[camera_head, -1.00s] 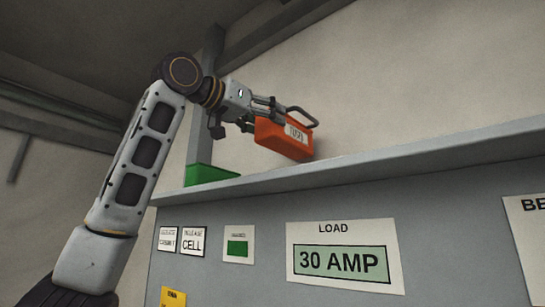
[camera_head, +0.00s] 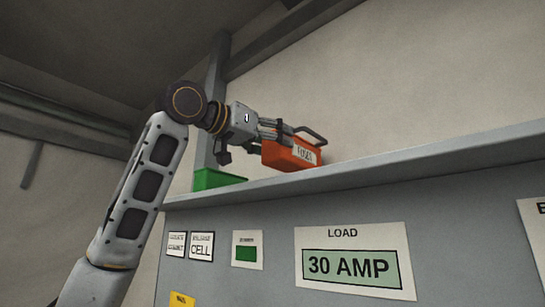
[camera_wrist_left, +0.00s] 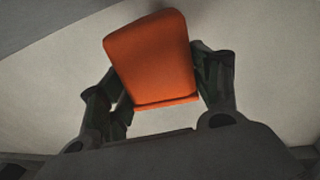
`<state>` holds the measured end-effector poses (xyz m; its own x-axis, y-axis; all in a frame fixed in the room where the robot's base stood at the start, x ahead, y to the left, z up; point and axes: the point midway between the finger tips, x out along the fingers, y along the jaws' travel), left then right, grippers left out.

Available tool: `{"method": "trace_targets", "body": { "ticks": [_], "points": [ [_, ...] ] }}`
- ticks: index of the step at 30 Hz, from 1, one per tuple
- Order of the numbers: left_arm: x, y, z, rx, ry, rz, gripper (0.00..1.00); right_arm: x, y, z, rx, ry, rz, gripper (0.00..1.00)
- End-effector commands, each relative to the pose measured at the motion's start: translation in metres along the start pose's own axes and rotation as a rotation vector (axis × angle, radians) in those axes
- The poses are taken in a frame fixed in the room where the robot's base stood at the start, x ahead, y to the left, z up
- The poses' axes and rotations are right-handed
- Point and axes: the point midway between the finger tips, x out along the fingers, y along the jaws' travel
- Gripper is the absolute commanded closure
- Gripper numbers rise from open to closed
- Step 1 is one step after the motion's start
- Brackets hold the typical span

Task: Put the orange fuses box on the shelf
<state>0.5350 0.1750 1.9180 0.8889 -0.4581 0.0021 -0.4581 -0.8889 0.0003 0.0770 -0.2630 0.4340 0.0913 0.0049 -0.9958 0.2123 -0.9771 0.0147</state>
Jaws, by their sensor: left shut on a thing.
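The orange fuses box (camera_head: 284,157) has a white FUSES label and a dark carrying handle. It is at the shelf (camera_head: 350,172), with its lower part close to the shelf's front edge; I cannot tell whether it touches the shelf surface. My left gripper (camera_head: 284,134) is shut on the box from the left. In the left wrist view the orange box (camera_wrist_left: 152,60) sits between the two dark fingers (camera_wrist_left: 158,90). My right gripper is not in view.
A green box (camera_head: 215,179) stands on the shelf to the left of the orange box. A grey upright post (camera_head: 216,85) rises behind. The shelf is clear to the right. Below it, a grey panel carries a LOAD 30 AMP sign (camera_head: 355,262).

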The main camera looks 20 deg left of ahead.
Motion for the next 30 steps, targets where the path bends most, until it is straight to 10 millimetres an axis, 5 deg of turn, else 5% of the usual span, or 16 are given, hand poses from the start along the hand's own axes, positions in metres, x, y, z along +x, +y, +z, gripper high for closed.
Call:
{"method": "trace_targets", "body": {
  "ticks": [13, 27, 28, 30],
  "points": [
    [0.0, -0.001, 0.034, 0.001, 0.0, -0.001, 0.7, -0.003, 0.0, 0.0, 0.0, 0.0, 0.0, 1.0],
    [-0.001, 0.0, 0.039, 0.001, 0.002, 0.001, 0.7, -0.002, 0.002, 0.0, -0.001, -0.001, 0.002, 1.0],
    [0.0, 0.0, 0.04, 0.0, -0.001, 0.0, 0.34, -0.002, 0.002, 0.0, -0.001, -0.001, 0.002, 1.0],
    [0.0, 0.0, 0.04, 0.0, -0.001, 0.0, 0.25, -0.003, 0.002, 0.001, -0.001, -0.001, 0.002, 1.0]
  ]
}}
